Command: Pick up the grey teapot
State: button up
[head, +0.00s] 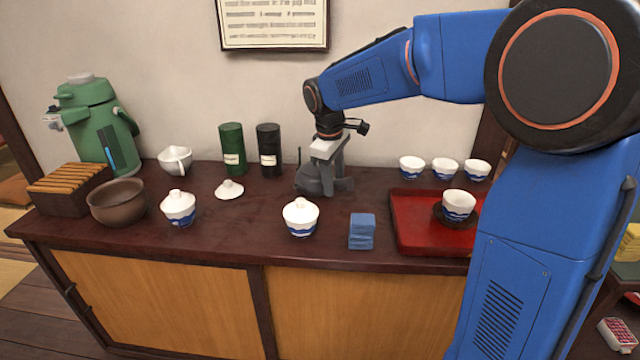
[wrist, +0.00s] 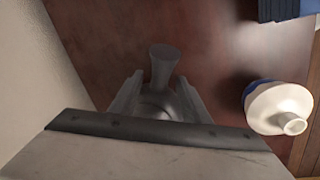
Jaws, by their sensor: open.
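The grey teapot (head: 311,183) stands upright on the dark wooden counter, near the wall at the middle of the head view. My gripper (head: 328,178) points down over it, with its fingers at the teapot's level and partly hiding it. In the wrist view my gripper (wrist: 157,88) is open. The round grey body of the teapot (wrist: 157,104) lies between the two fingers, and a flared grey part sticks out beyond the tips. I cannot tell whether the fingers touch the teapot. My gripper's own housing hides the near part of it.
A white-and-blue lidded cup (head: 300,218) stands in front, beside a stack of blue cloths (head: 362,232). A red tray (head: 410,226) with a cup is right. Dark (head: 269,150) and green (head: 232,149) canisters stand left of the teapot. A white lid (head: 229,190) lies nearby.

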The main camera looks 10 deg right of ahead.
jog(key=shift+w+d+f, duration=0.15)
jog(key=shift+f, duration=0.8)
grip_shut()
